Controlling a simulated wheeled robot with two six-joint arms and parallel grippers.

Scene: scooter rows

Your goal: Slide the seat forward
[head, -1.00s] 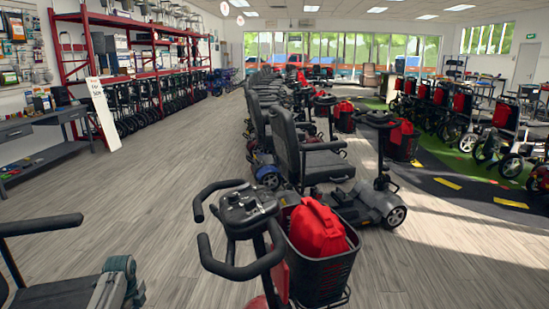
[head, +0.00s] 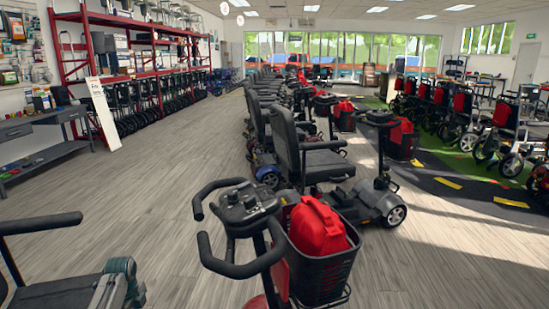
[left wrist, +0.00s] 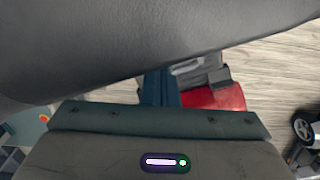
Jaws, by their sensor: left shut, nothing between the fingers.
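The near scooter's black seat (head: 50,296) is at the bottom left of the head view, cut off by the frame, with a dark armrest (head: 42,224) above it. In the left wrist view the seat's dark underside or edge (left wrist: 120,45) fills the top. My left gripper (head: 122,282) shows in part as a grey-green shape at the seat's right edge. In the left wrist view its blue-grey fingers (left wrist: 162,88) are together and empty, reaching up to the seat's edge; whether they touch it I cannot tell. My right gripper is out of view.
A scooter's handlebar (head: 240,208) and black basket (head: 322,275) with a red bag (head: 318,230) stand at front centre. More scooters (head: 315,160) line up behind. A workbench (head: 40,135) stands at left. The wood floor (head: 150,200) between is clear.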

